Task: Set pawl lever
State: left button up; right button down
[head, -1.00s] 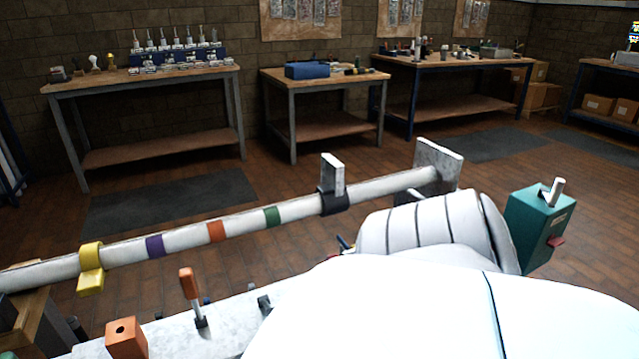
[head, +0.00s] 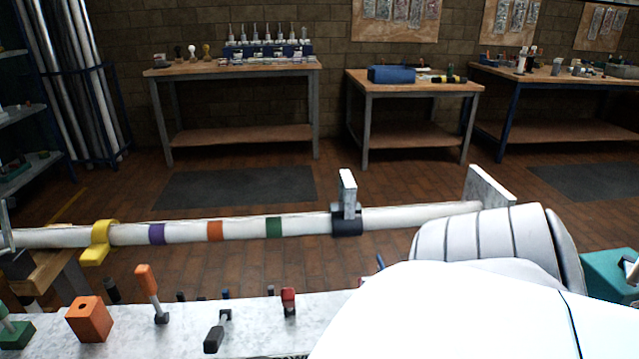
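Several small levers and pegs stand on the pale speckled bench top (head: 255,345) at the bottom. One lever has an upright orange handle (head: 147,280), tilted slightly left. Another has a dark grip (head: 216,335) leaning low toward me. A short red-topped piece (head: 288,299) stands to its right. I cannot tell which is the pawl lever. Behind them a long white mast (head: 185,233) lies horizontal, with purple, orange and green bands, a yellow hook clamp (head: 99,240) and a dark collar (head: 346,221) with an upright plate. Neither gripper shows; my white arm covers the lower right.
An orange block (head: 89,319) with a hole and a green piece (head: 14,331) stand at the bench's left. A teal box (head: 608,272) is partly cut off at right. Workbenches (head: 236,69) line the back wall.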

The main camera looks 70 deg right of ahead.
aim_at(288, 294)
jog(key=k+l, duration=0.9)
jog(key=l, duration=0.15)
jog(key=i, duration=0.45)
